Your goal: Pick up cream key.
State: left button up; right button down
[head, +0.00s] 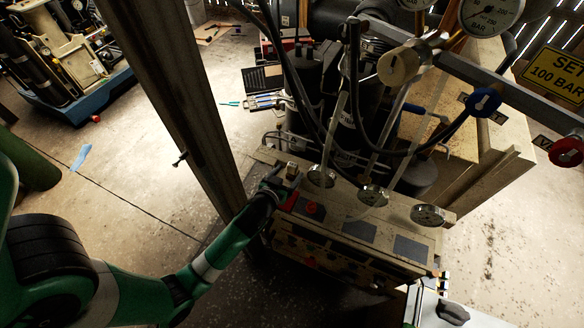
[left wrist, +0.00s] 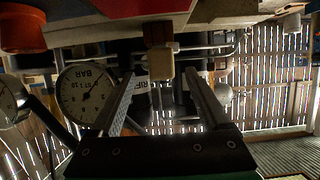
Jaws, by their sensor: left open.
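The cream key (left wrist: 161,63) is a small pale block on a brown stem in the left wrist view. It sits between and just beyond the tips of my left gripper's fingers. In the head view a small cream block, which looks like this key (head: 292,169), stands at the left end of the panel (head: 345,250). My left gripper (left wrist: 160,76) is open, its two fingers spread apart with a gap on both sides of the key. In the head view the left gripper (head: 279,184) is at the panel's left end, partly hidden by its own arm. My right gripper is not seen.
A vertical post (head: 170,100) rises beside my left arm. Black hoses and tanks (head: 360,115) fill the space behind the panel.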

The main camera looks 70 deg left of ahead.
pick_arm(q)
jog(key=shift+x, duration=1.15)
jog(key=x, duration=0.1)
jog(key=b+x, duration=0.1)
jog(key=x, duration=0.1)
jog(key=b+x, duration=0.1)
jog(key=x, duration=0.1)
jog(key=shift+w+a+r, duration=0.1)
jog(key=shift+a+r, duration=0.1)
jog(key=shift+r, duration=0.05)
grip_shut()
